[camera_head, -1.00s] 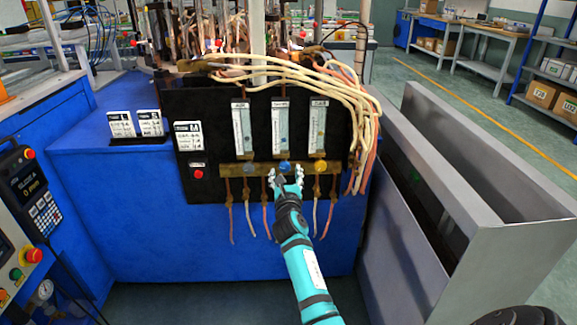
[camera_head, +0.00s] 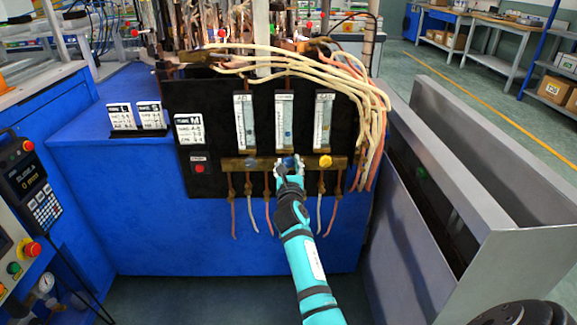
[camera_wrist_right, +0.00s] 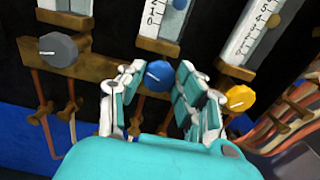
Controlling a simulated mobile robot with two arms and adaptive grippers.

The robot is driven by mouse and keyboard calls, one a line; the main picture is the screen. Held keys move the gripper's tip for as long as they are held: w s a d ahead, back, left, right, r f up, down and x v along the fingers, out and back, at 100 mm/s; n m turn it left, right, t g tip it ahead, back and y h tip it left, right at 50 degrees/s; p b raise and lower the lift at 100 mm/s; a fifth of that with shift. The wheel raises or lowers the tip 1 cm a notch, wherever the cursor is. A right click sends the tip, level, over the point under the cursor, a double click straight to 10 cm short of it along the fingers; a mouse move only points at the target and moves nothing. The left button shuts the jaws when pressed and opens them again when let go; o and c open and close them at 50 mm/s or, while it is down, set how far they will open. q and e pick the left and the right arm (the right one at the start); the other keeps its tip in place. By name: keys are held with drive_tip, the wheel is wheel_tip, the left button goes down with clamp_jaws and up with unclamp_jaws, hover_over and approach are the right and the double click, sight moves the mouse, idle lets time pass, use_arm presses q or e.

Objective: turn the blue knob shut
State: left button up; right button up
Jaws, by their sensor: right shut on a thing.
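The blue knob (camera_wrist_right: 158,76) sits at the middle of the brass bar (camera_wrist_right: 108,67), below the middle flow tube. It has a short pale mark on its face. In the head view the blue knob (camera_head: 288,161) is mostly covered by my right gripper (camera_head: 290,171). In the wrist view the fingers of my right gripper (camera_wrist_right: 158,84) stand on both sides of the knob, and it is shut on it. The exact finger contact is hard to see. My left gripper is not in view.
A grey knob (camera_wrist_right: 59,50) is on the bar to the left, and a yellow knob (camera_head: 325,161) to the right, close to my right fingers. Hoses hang below the bar. Pale cables (camera_head: 350,88) loop at the panel's right. A grey metal trough (camera_head: 455,235) stands to the right.

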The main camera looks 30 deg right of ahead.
drive_tip(key=shift+c, duration=0.7)
